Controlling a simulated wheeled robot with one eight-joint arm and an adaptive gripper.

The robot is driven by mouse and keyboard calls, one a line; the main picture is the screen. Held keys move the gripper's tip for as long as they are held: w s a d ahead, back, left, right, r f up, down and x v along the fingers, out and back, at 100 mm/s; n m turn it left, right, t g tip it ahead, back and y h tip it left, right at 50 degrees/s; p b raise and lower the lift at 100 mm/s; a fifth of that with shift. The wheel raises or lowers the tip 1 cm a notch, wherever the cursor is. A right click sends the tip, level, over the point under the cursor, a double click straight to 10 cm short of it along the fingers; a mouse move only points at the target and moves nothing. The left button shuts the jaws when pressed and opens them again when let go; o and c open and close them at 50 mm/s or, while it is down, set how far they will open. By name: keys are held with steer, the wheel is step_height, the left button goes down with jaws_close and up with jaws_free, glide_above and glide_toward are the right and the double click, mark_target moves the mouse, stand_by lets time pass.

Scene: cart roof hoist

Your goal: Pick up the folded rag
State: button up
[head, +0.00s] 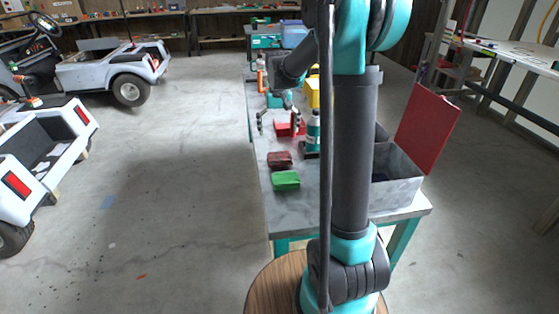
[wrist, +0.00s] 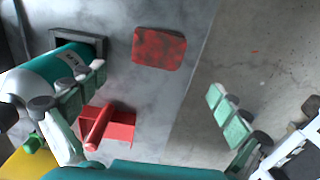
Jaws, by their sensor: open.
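The folded rag (head: 279,159), a mottled dark red rounded pad, lies flat on the grey workbench near its left edge. In the wrist view the rag (wrist: 159,48) is at the top centre, fully visible, with bare bench around it. My gripper (head: 278,120) is above the bench, farther along it than the rag. Its fingers are spread wide with nothing between them. In the wrist view my gripper (wrist: 157,92) shows green-padded fingers left and right, and the rag is beyond the fingertips, apart from them.
A green pad (head: 286,180) lies just nearer than the rag. A teal and white bottle (head: 313,128) stands close to the right, and a red object (wrist: 108,130) lies near the left finger. A grey metal box (head: 398,190) with a raised red lid (head: 427,128) is at right.

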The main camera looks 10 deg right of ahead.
mark_target(280, 156)
steer(key=f, duration=1.1)
steer(key=shift+s+d+f, duration=0.1)
steer(key=shift+d+f, duration=0.1)
steer(key=shift+f, duration=0.1)
steer(key=c, duration=1)
